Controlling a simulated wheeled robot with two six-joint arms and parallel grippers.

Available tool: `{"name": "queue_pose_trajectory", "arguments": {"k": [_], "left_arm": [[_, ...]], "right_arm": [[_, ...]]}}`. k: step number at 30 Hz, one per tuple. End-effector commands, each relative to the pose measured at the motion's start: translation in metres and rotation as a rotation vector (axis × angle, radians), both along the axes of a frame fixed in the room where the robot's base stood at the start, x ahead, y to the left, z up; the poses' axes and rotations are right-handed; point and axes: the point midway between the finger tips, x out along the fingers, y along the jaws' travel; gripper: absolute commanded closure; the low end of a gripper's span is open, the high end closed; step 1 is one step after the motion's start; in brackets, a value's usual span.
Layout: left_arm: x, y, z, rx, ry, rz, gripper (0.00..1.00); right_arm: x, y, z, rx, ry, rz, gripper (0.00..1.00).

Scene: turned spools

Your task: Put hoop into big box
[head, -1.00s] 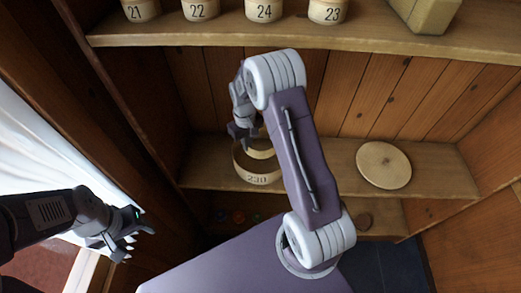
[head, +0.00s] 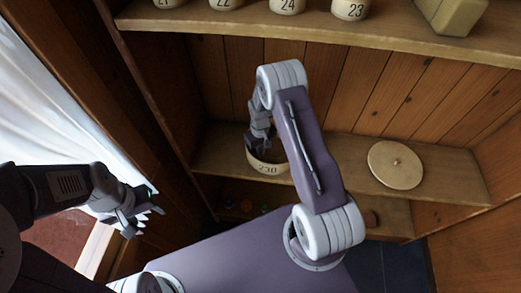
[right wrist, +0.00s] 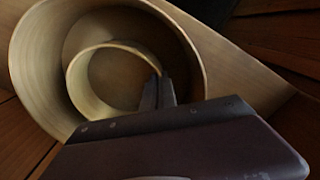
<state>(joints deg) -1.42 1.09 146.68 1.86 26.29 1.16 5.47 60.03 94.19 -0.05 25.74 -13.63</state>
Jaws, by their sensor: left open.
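The big box is a round, open wooden box (head: 267,168) marked 230 on the middle shelf. It also shows in the right wrist view (right wrist: 35,70). The hoop is a smaller pale wooden ring (right wrist: 80,88), seen within the box's rim in the right wrist view; the arm hides it in the head view. My right gripper (head: 259,146) reaches down at the box. In the right wrist view its fingers (right wrist: 159,88) are close together at the hoop's wall and seem shut on it. My left gripper (head: 146,219) is open and empty at the left, away from the shelves.
A round wooden lid with a small knob (head: 396,165) lies to the right on the same shelf (head: 455,180). Several numbered pots (head: 288,6) and a yellowish block (head: 450,12) stand on the upper shelf. A white curtain (head: 60,120) hangs at the left.

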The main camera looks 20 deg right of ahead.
Motion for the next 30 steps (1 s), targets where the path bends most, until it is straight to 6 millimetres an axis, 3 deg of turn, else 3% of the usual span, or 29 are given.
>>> {"name": "queue_pose_trajectory", "arguments": {"k": [2, 4, 16, 30], "left_arm": [[0.000, 0.000, -0.002, 0.000, 0.000, 0.000, 0.38], [0.000, 0.000, -0.001, 0.000, 0.000, 0.000, 0.38], [0.000, 0.000, -0.001, 0.000, 0.000, 0.000, 0.38], [0.000, 0.000, -0.014, 0.000, 0.000, 0.000, 0.38]], "right_arm": [[0.000, 0.000, -0.003, 0.000, 0.000, 0.000, 0.96], [0.000, 0.000, -0.002, 0.000, 0.000, 0.000, 0.77], [0.000, 0.000, 0.005, 0.000, -0.001, 0.000, 0.77], [0.001, 0.000, 0.103, 0.000, -0.004, 0.000, 0.77]]}}
